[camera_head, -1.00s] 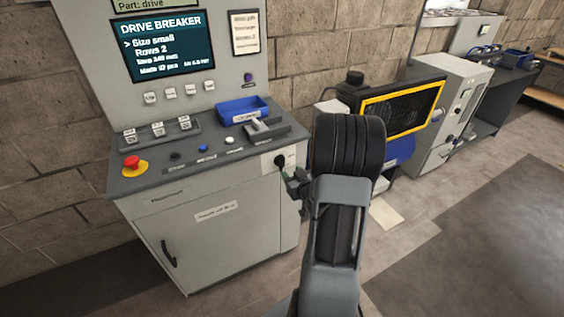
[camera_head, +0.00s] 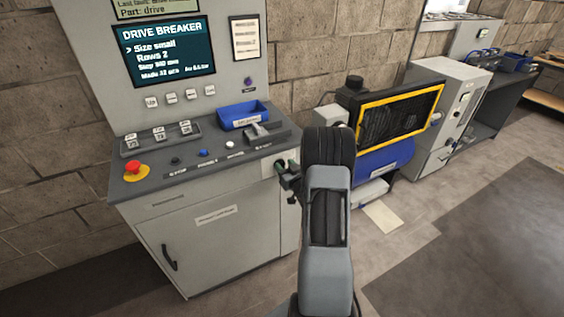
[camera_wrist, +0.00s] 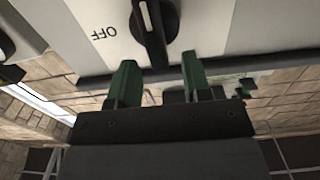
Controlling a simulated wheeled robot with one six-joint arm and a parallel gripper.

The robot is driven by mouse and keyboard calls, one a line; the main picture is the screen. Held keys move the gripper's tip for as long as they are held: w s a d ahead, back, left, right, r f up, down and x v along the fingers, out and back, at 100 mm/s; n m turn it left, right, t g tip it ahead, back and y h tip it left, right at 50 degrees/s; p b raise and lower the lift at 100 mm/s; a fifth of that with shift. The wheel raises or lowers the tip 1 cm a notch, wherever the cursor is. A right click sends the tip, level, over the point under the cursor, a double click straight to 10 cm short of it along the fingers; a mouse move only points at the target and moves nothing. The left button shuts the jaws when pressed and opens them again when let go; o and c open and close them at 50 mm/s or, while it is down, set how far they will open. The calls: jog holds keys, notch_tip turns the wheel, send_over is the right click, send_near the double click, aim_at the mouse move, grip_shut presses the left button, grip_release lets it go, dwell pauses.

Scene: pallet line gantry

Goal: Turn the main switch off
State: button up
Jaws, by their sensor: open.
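The main switch (camera_wrist: 154,22) is a black rotary knob with a white mark on a pale plate. In the wrist view it is at the top centre, its bar running nearly up and down the picture. The word OFF (camera_wrist: 104,33) is printed upside down to its left. My gripper (camera_wrist: 158,62) is open, its green fingertips apart on either side of the knob's lower end; contact cannot be told. In the head view my gripper (camera_head: 284,165) is at the right side of the grey cabinet (camera_head: 215,235), in front of the switch plate (camera_head: 268,165), hiding most of the knob.
The console top holds a red emergency button (camera_head: 133,167), small buttons, a blue tray (camera_head: 243,112) and a lever (camera_head: 262,131). A yellow-framed machine (camera_head: 398,115) stands to the right against the brick wall. The floor at right is open.

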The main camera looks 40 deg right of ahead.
jog(key=shift+w+d, duration=0.2)
jog(key=shift+w, duration=1.1)
jog(key=shift+c, duration=0.3)
grip_shut()
